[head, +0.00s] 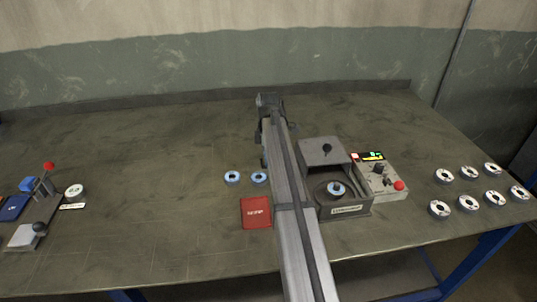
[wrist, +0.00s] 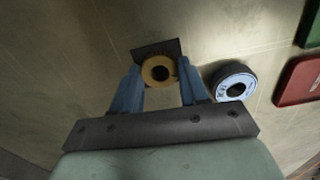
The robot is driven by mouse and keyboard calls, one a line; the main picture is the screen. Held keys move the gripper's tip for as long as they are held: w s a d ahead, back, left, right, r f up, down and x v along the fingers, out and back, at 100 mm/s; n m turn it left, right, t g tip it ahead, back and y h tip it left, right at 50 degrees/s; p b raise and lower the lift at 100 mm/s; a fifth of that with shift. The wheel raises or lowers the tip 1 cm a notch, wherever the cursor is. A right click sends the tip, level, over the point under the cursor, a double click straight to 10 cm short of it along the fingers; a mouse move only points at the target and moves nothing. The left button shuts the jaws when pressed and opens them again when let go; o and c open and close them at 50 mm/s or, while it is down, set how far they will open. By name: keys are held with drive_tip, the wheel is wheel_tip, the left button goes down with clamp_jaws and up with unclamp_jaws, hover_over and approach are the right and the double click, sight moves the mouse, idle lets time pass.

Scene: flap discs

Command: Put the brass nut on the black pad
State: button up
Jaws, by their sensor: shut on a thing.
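The brass nut (wrist: 158,72) is a round, gold-coloured ring with a dark hole, seen in the wrist view. My gripper (wrist: 160,73) is shut on it, with one blue finger on each side. The black pad (wrist: 153,47) is a dark square on the table, directly behind the nut in the picture and partly covered by it. I cannot tell whether the nut touches the pad or hangs just above it. In the head view my arm hides the nut and the pad.
A blue-and-white disc (wrist: 234,82) lies close to the right finger. A red booklet (head: 256,212) lies nearer the front edge. A grey machine (head: 343,205) and a control box (head: 380,180) stand right of my arm.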

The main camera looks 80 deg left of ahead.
drive_tip(key=o, duration=1.2)
drive_tip(key=shift+r, duration=0.1)
wheel_tip(320, 180, up, 7)
idle(0.4)
